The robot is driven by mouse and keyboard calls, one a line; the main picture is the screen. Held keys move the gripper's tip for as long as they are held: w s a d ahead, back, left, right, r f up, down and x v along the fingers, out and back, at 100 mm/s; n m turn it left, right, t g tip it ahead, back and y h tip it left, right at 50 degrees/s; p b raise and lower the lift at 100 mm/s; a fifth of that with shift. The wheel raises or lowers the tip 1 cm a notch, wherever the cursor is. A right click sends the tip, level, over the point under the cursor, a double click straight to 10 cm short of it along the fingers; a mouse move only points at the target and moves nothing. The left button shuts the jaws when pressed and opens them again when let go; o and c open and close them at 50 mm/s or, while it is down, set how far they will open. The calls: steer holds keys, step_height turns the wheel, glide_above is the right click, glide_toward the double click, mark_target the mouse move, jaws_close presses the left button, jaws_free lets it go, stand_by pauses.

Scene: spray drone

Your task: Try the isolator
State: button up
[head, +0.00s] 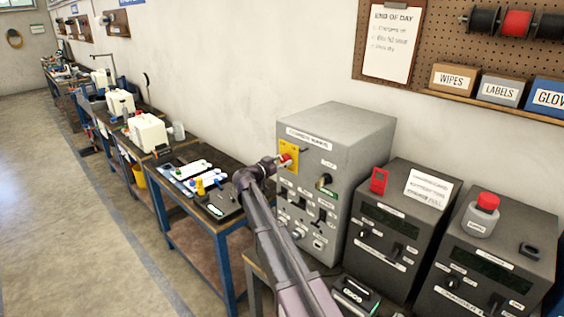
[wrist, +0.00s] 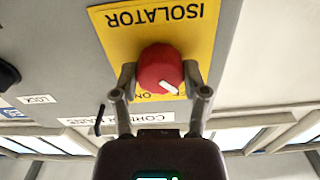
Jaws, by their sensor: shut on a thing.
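The isolator is a round red knob (wrist: 160,68) with a white pointer mark, on a yellow plate (wrist: 115,20) lettered ISOLATOR. The wrist view shows it upside down, with the letters ON visible below the knob. The white mark points to the lower right in that view. My gripper (wrist: 160,80) has one finger on each side of the knob and is shut on it. In the head view the yellow plate (head: 289,152) is on the front of a grey cabinet (head: 345,135), and my gripper (head: 280,162) reaches it from the left, partly covering the knob.
The cabinet front carries other switches and a black knob (head: 324,181). Right of it stand two dark units (head: 395,225), one with a red-capped bottle (head: 482,214) on top. A workbench (head: 180,165) with white and yellow parts is to the left. The floor at far left is clear.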

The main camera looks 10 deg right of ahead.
steer(key=shift+d+m, duration=0.1)
steer(key=shift+m, duration=2.5)
steer(key=o, duration=1.3)
steer(key=shift+c, duration=0.2)
steer(key=v, duration=0.8)
